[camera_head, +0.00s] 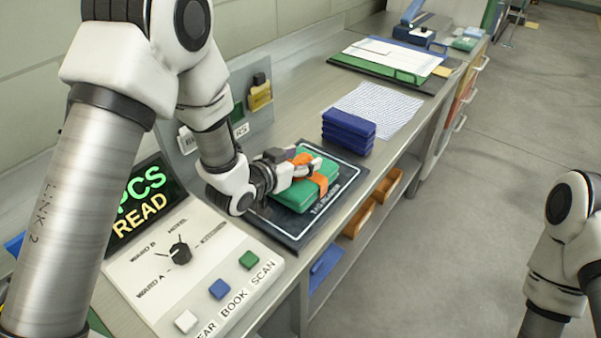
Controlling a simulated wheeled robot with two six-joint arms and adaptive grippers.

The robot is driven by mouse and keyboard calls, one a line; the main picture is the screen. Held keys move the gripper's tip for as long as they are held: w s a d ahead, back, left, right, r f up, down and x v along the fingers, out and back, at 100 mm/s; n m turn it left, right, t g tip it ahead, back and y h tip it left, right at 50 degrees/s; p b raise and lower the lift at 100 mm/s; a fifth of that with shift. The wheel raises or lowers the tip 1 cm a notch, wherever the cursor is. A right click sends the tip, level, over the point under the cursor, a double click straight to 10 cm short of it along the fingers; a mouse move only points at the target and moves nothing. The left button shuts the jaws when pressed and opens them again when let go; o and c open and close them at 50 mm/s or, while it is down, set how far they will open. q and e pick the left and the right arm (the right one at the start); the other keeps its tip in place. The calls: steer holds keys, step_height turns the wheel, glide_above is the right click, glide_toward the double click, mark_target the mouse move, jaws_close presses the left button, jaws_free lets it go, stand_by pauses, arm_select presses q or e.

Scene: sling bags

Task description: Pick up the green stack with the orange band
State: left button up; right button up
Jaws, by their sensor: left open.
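The green stack (301,194) lies on a dark mat with a white outline (347,180), and an orange band (322,183) wraps around it. My left gripper (306,164) is open at the upper left side of the stack, over or close against it. Its fingers are small in view and partly blend with the orange band, so I cannot tell whether they touch the stack. My right arm shows at the right edge, but its gripper is out of view.
A blue stack (348,131) stands just behind the mat, beside a white patterned sheet (379,108). A control panel (215,262) with a knob and buttons is at the front left, below a lit display (143,204). Orange bins (358,219) sit under the bench edge.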

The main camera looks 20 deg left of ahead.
arm_select(q)
steer(key=shift+s+r, duration=0.1)
steer(key=shift+s, duration=0.05)
steer(key=c, duration=0.4)
jaws_close()
